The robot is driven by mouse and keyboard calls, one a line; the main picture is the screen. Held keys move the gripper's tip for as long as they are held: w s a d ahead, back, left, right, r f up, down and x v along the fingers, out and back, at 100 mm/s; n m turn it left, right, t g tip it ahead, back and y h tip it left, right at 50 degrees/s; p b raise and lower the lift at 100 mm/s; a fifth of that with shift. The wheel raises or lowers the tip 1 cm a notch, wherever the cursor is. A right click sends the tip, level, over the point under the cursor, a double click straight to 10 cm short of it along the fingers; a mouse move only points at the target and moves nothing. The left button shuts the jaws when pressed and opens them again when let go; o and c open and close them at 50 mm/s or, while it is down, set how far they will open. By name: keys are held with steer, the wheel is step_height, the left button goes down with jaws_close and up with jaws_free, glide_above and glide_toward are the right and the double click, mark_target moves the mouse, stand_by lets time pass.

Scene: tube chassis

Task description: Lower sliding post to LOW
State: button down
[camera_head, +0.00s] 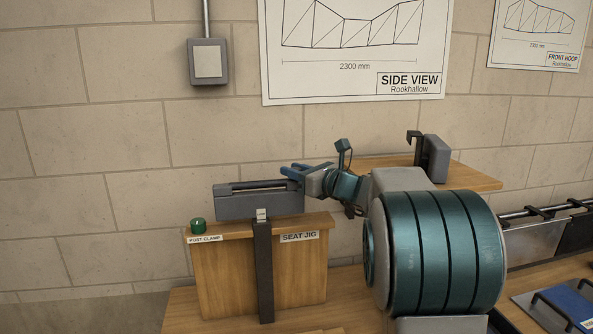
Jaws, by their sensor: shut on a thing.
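The wooden seat jig (215,275) stands against the wall, with SEAT JIG and POST CLAMP labels. A dark vertical post (264,280) runs up its front, with a small pale piece (262,214) near the top. A long grey crosspiece (240,207) with a dark rod (265,184) along its top sits above the panel. The green post clamp knob (198,226) stands at the panel's upper left. My gripper (289,173), with blue fingers, is shut at the crosspiece's right end; the exact contact is too small to make out. No LOW mark is readable.
A wooden shelf (475,178) with a grey and black clamp-like part (434,157) lies behind my arm. Rails and trays (537,242) are at the right. A grey wall box (208,62) and posters (355,45) hang above. My arm hides part of the bench.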

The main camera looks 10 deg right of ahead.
steer(key=shift+f, duration=0.75)
steer(key=c, duration=1.1)
jaws_free()
steer(key=shift+c, duration=0.2)
steer(key=b+v, duration=0.2)
steer(key=v, duration=1.1)
steer(key=shift+s+d+b, duration=0.25)
steer(key=shift+s+b, duration=0.1)
steer(key=shift+b, duration=0.05)
